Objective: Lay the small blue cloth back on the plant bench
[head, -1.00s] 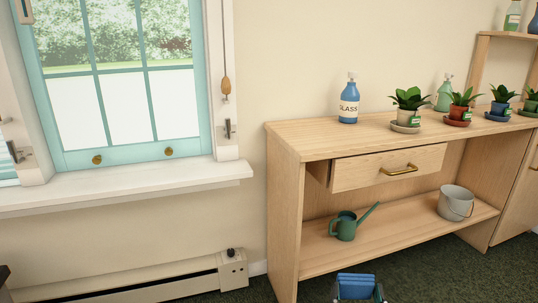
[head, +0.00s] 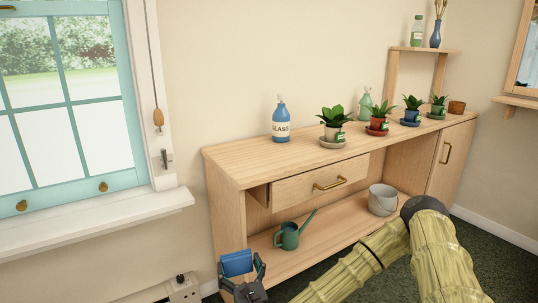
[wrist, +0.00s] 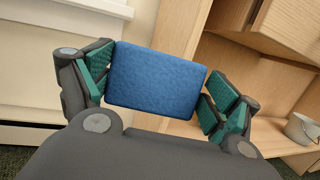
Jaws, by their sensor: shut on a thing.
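The small blue cloth (head: 237,263) is at the bottom of the head view, in front of the left end of the bench. It looks like a folded, flat pad. My gripper (head: 242,272) is shut on it. In the wrist view the cloth (wrist: 155,80) sits between the green-padded fingers. The plant bench (head: 235,168) is pale wood with a top, a drawer and a lower shelf. The cloth is held below the level of the bench top, apart from it.
On the bench top stand a blue spray bottle (head: 281,122), a green bottle (head: 365,105) and several potted plants on saucers. The front left top is bare. The drawer (head: 320,181) stands partly out. The lower shelf holds a watering can (head: 289,238) and a bucket (head: 382,200).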

